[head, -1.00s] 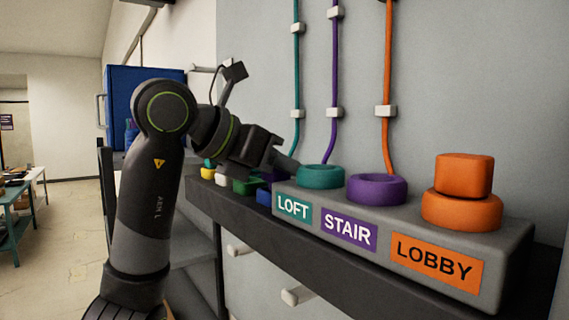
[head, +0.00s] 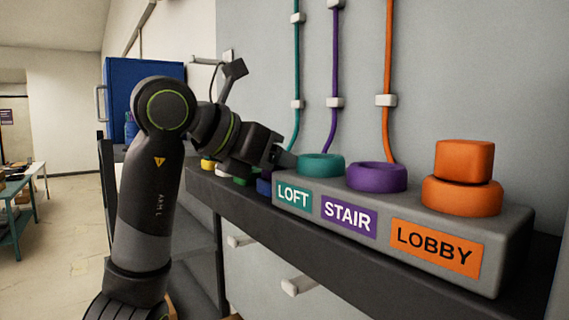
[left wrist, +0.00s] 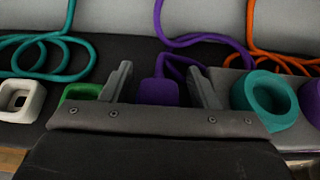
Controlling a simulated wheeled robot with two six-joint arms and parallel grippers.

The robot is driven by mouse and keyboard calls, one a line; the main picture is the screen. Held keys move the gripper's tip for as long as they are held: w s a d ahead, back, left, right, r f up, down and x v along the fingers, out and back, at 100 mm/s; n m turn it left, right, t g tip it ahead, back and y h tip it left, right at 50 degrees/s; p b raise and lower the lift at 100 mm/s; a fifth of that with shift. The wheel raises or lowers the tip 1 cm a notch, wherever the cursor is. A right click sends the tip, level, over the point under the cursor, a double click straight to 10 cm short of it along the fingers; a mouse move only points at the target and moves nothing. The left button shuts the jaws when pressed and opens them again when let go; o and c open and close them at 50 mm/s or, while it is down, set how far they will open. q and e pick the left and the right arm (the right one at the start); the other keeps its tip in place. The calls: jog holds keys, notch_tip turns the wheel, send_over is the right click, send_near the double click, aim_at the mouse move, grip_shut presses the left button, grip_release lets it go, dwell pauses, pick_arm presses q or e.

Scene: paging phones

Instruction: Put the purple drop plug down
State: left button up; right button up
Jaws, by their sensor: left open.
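The purple drop plug (left wrist: 158,92) lies on the dark shelf between the two fingers of my left gripper (left wrist: 160,72) in the left wrist view. Its purple cord runs back from it. The gripper is open, with gaps on both sides of the plug. In the head view my left gripper (head: 284,158) is low over the shelf, just left of the teal ring, and mostly hides the plug. My right gripper is not in view.
A grey block carries a teal ring (head: 321,166) at LOFT, a purple ring (head: 376,177) at STAIR and an orange ring (head: 461,197) at LOBBY, with an orange plug (head: 464,160) on it. A green plug (left wrist: 80,93) and a white plug (left wrist: 20,98) lie to the left.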

pick_arm(q)
jog(key=shift+r, duration=0.25)
jog(key=shift+a+r, duration=0.1)
jog(key=shift+a, duration=0.1)
jog(key=b+v, duration=0.3)
jog(key=v, duration=0.8)
jog(key=shift+s+a+b, duration=0.2)
jog(key=shift+a+b, duration=0.05)
jog(key=shift+b, duration=0.15)
jog(key=shift+r, duration=0.1)
